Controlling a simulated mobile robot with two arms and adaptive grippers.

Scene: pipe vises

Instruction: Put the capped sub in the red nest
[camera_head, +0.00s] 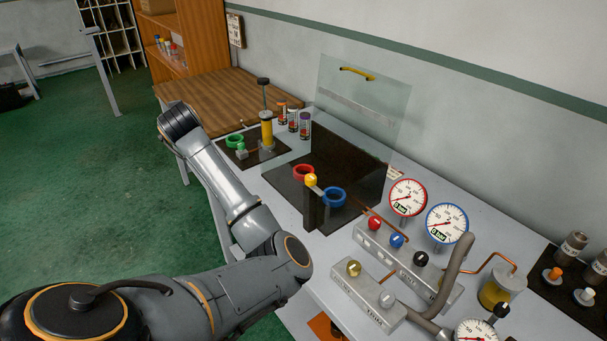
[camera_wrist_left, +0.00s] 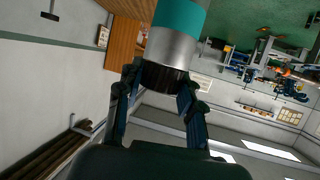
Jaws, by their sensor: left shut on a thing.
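My left gripper (camera_wrist_left: 158,84) is shut on a silver cylinder with a teal band (camera_wrist_left: 178,18) and a dark end, which I take to be the capped sub. The dark end is between the fingers; the far end runs out of the left wrist view. In the head view my left arm reaches toward the back of the bench, but its gripper and the cylinder are not visible there. The red nest (camera_head: 303,171) is a ring on a dark plate in the middle of the bench and looks empty. My right gripper is in neither view.
A blue ring (camera_head: 334,196) and a yellow-knobbed lever (camera_head: 311,180) are close to the red nest. A clear shield (camera_head: 362,95) stands raised behind it. A green ring (camera_head: 235,140), yellow post (camera_head: 266,131) and several capped tubes (camera_head: 293,120) are farther back. Gauges (camera_head: 408,197) and valve blocks (camera_head: 375,295) fill the right.

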